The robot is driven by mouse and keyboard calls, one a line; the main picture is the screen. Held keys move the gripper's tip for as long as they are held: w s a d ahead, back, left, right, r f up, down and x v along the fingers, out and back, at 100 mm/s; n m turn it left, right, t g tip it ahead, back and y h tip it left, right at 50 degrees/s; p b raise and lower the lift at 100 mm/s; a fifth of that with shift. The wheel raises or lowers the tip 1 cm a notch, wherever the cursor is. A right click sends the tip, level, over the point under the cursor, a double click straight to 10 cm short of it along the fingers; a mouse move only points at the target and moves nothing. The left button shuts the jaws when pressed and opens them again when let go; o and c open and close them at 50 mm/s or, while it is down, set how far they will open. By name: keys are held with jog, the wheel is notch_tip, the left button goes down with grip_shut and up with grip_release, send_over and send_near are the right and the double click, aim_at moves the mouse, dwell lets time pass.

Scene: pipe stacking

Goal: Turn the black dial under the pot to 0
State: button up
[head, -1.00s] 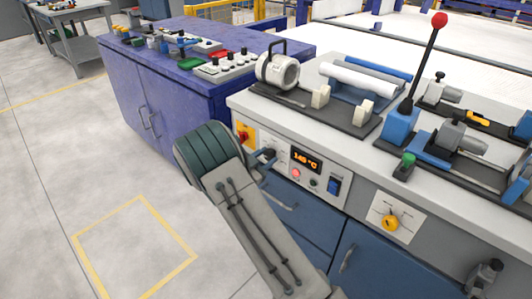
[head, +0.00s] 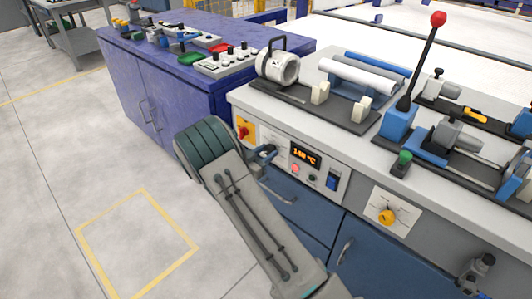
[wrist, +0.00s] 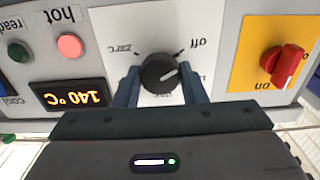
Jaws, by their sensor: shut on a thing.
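The wrist view shows the panel upside down. The black dial (wrist: 158,72) sits on a white plate with scale marks and an "off" label at its upper right. A pale line on the dial points right and slightly up in that view. My gripper (wrist: 160,88) has one finger on each side of the dial and is shut on it. In the head view, my gripper (head: 264,156) is at the panel front and mostly hides the dial. The pot (head: 278,70), a pale cylinder with a dark handle, stands on the bench above.
The display (head: 305,156) reads 140 °C, also in the wrist view (wrist: 68,95). Beside it are a pink lamp (wrist: 69,46) and a green lamp (wrist: 18,52). A red switch (wrist: 284,64) on a yellow plate flanks the dial. A yellow knob (head: 388,217) is farther right.

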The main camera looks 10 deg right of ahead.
jog(key=o, duration=1)
jog(key=shift+a, duration=0.15)
jog(key=p+v, duration=0.1)
jog(key=v, duration=1.2)
jog(key=shift+s+a, duration=0.2)
jog(key=shift+a, duration=0.05)
